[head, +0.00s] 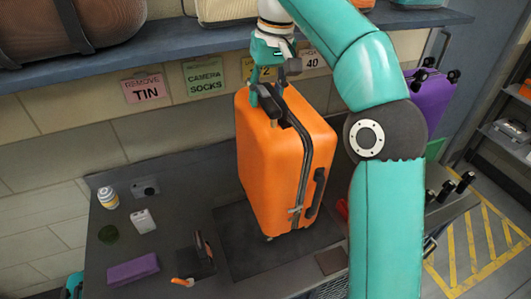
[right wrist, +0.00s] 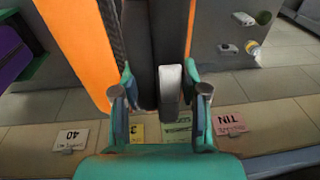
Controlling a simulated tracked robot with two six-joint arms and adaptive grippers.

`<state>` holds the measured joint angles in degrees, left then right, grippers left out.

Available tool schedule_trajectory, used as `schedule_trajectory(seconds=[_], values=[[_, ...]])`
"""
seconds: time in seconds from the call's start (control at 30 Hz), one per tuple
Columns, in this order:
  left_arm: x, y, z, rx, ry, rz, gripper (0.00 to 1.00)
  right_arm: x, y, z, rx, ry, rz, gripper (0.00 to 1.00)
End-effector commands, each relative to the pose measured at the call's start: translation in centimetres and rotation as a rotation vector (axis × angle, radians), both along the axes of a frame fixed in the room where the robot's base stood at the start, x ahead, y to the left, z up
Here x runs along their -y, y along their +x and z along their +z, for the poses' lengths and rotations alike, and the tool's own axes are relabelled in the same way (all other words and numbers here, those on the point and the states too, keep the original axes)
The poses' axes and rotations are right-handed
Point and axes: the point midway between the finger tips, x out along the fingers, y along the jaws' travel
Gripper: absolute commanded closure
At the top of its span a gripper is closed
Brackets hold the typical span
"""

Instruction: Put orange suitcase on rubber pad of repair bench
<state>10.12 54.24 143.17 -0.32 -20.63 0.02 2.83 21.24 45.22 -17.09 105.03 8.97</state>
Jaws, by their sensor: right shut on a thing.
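The orange suitcase (head: 268,165) is upright over the dark rubber pad (head: 240,262) on the grey repair bench (head: 110,262). Its lower end is within the pad's outline in the head view; whether it touches the pad or hovers just above, I cannot tell. My right gripper (head: 268,90) is at the top of the suitcase, shut on its dark top handle. In the right wrist view, the gripper's fingers (right wrist: 160,98) are on either side of the handle, with the orange shell (right wrist: 75,45) beside it. A small teal and dark piece at the lower left may be my left gripper (head: 73,287).
Left of the pad lie a purple box (head: 133,270), a white device (head: 142,221), a striped can (head: 108,197) and an orange-handled tool (head: 182,282). A shelf (head: 180,50) with bags runs behind. A purple suitcase (head: 433,100) stands at right.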

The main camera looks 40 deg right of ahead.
Motion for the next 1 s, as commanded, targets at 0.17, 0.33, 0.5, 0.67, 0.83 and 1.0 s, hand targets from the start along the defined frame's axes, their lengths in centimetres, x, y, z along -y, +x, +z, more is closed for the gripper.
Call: schedule_trajectory(seconds=[0.17,0.33,0.5,0.67,0.83,1.0], values=[[0.0,0.0,-1.0,0.0,0.0,0.0,0.6,-0.4,0.3,-1.5,0.004,0.0,0.01,1.0],[0.0,0.0,-2.1,-0.001,0.0,0.0,0.6,-0.6,0.5,-4.0,0.003,0.0,0.015,1.0],[0.0,0.0,-2.4,0.0,0.0,0.0,0.6,-0.7,0.6,-5.4,0.007,-0.001,0.016,1.0],[0.0,0.0,-2.6,0.0,0.0,0.0,0.6,-0.7,0.6,-6.3,0.006,0.0,0.016,1.0],[0.0,0.0,-3.1,0.0,0.0,0.0,0.6,-0.7,0.6,-8.3,0.003,0.0,0.017,1.0],[0.0,0.0,-3.3,0.0,0.0,0.0,0.6,-0.8,0.7,-9.7,0.006,0.0,0.017,1.0]])
